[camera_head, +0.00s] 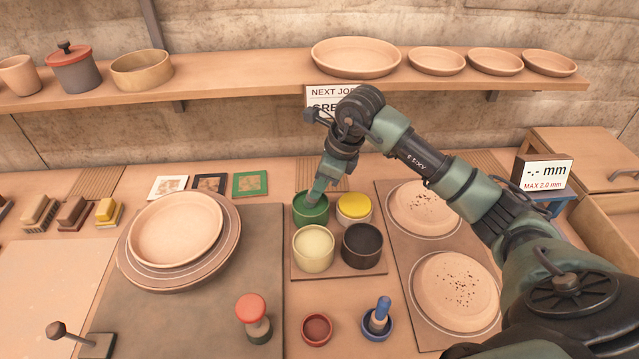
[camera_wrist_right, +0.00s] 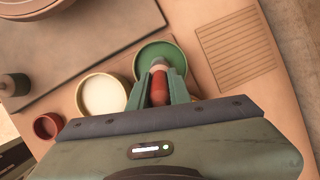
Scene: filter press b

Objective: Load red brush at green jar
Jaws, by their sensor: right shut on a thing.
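My right gripper (camera_head: 316,192) is over the green jar (camera_head: 311,214) at the back left of a group of jars, its fingers pointing down at the opening. In the right wrist view the gripper (camera_wrist_right: 160,80) is shut on the red brush (camera_wrist_right: 158,90). The brush's pale end points into the mouth of the green jar (camera_wrist_right: 146,54). I cannot tell whether the tip touches the green paint. The brush is hidden by the fingers in the head view. My left gripper is not in view.
Beside the green jar stand yellow (camera_head: 354,206), cream (camera_head: 313,250) and black (camera_head: 362,246) jars. In front are a small red cup (camera_head: 317,330), a blue brush (camera_head: 379,312) in a blue cup and a red-topped tool (camera_head: 252,312). Stacked plates (camera_head: 176,230) stand left.

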